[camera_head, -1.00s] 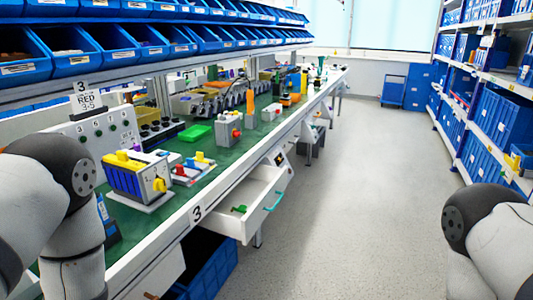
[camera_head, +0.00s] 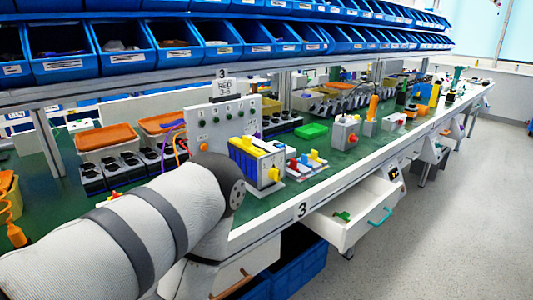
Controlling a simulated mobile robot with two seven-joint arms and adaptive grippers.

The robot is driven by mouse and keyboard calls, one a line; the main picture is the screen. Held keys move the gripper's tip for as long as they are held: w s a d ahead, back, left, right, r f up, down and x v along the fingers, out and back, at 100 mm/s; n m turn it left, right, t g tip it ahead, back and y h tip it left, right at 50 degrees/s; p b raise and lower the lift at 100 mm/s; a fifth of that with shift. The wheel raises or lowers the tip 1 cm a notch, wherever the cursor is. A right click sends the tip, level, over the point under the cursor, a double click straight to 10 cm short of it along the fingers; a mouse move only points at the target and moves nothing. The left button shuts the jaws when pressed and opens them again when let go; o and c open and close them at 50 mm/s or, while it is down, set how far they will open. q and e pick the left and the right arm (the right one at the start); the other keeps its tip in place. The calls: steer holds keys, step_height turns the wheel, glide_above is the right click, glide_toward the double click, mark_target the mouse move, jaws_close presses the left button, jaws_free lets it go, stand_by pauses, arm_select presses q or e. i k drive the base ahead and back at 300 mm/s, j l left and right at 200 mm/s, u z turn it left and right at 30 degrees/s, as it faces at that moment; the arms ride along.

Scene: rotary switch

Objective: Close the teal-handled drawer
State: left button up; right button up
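A white drawer (camera_head: 343,229) under the workbench stands pulled out into the aisle. Its teal handle (camera_head: 380,217) is on the front face, and a small green item (camera_head: 343,215) lies inside. My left arm comes in from the left in front of the bench, and its gripper is not visible in the head view. My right arm and gripper are out of view.
The green-topped workbench (camera_head: 318,172) carries a rotary switch box with yellow parts (camera_head: 258,160), a grey box with a red knob (camera_head: 345,133) and a green tray (camera_head: 311,131). Blue bins (camera_head: 302,258) stand below. The aisle floor (camera_head: 460,215) at right is clear.

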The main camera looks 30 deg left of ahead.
mark_target(368, 201)
steer(key=i+l+u, duration=0.3)
steer(key=l, duration=0.3)
steer(key=i+l+u, duration=0.15)
steer(key=i+l, duration=0.1)
steer(key=l, duration=0.1)
